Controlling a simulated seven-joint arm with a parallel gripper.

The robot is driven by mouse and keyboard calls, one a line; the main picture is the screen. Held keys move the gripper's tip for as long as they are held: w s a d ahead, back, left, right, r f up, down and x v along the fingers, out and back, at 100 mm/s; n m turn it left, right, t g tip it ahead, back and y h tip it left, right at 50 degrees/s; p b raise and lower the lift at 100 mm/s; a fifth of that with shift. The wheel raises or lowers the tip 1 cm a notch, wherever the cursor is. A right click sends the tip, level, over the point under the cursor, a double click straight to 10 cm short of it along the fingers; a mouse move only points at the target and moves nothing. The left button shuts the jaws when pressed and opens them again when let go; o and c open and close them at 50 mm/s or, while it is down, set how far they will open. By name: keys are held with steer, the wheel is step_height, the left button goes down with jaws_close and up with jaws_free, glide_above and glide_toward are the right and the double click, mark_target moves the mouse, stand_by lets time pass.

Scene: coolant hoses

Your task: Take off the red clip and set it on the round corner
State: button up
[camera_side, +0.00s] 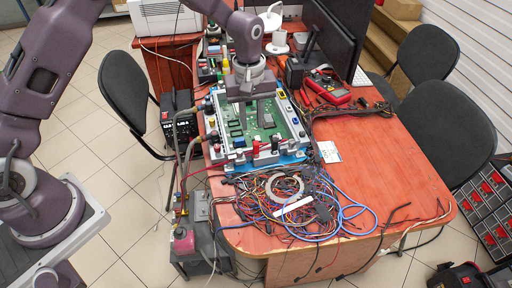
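My gripper (250,122) hangs over a green circuit board (276,112) in a grey and blue frame on the red-orange table. It points down, and its fingertips are too small to tell whether they are apart. A small red piece (256,147) sits at the front edge of the frame, just below the gripper in the picture; I cannot tell for sure that it is the red clip. Hoses (184,160) run down the table's left side. The table has rounded front corners, at the left (236,240) and at the right (447,212).
A tangle of wires (287,205) covers the front left of the table. A red multimeter (329,88) and dark monitors (331,38) stand behind. The table's right part (385,165) is mostly clear. Black chairs (447,117) stand close to its right side.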

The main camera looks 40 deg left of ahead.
mark_target(256, 142)
steer(key=shift+n, duration=0.3)
steer(key=f, duration=0.7)
steer(key=w+f, duration=0.1)
steer(key=f, duration=0.3)
steer(key=shift+d+f, duration=0.15)
steer(key=shift+d, duration=0.15)
jaws_close()
